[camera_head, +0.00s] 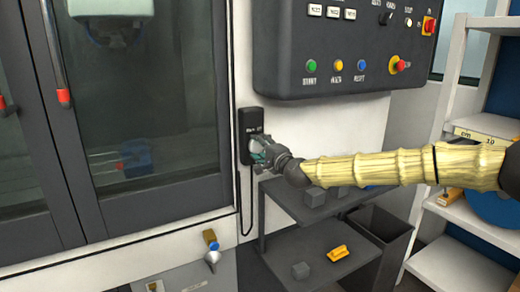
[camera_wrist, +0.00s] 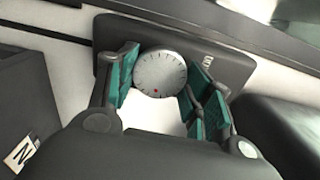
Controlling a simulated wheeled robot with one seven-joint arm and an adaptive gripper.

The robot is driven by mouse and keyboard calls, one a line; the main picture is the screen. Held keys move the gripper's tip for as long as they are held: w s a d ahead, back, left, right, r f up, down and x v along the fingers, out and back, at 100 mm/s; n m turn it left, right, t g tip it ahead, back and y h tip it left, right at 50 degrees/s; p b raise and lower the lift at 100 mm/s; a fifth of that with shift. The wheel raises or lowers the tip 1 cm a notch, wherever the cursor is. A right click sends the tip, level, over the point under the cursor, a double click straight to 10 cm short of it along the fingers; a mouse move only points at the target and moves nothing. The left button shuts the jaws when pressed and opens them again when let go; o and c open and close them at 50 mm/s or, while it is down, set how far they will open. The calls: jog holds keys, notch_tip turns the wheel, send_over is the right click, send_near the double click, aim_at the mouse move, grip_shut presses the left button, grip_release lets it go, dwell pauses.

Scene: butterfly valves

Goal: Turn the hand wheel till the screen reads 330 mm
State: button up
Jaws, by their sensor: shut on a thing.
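The hand wheel (camera_wrist: 160,74) is a round silver dial with tick marks and a red dot near its lower edge. It sits on a dark hand unit (camera_wrist: 208,42), which hangs on the white machine wall in the head view (camera_head: 250,116). In the wrist view my gripper (camera_wrist: 160,82) has its teal-padded fingers on either side of the wheel, shut on it. In the head view my gripper (camera_head: 261,153) covers most of the wheel. Small white marks show on the unit, but I cannot read them. I can make out no readable millimetre figure.
A dark control panel (camera_head: 340,85) with coloured buttons hangs above right. A dark shelf stand (camera_head: 318,248) with grey blocks and a yellow piece is below my arm. Machine doors (camera_head: 150,185) are at left; a white shelf (camera_head: 450,265) is at right.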

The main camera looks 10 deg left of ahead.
jog(key=o, duration=1.1)
jog(key=shift+d, duration=0.1)
jog(key=v, duration=1.2)
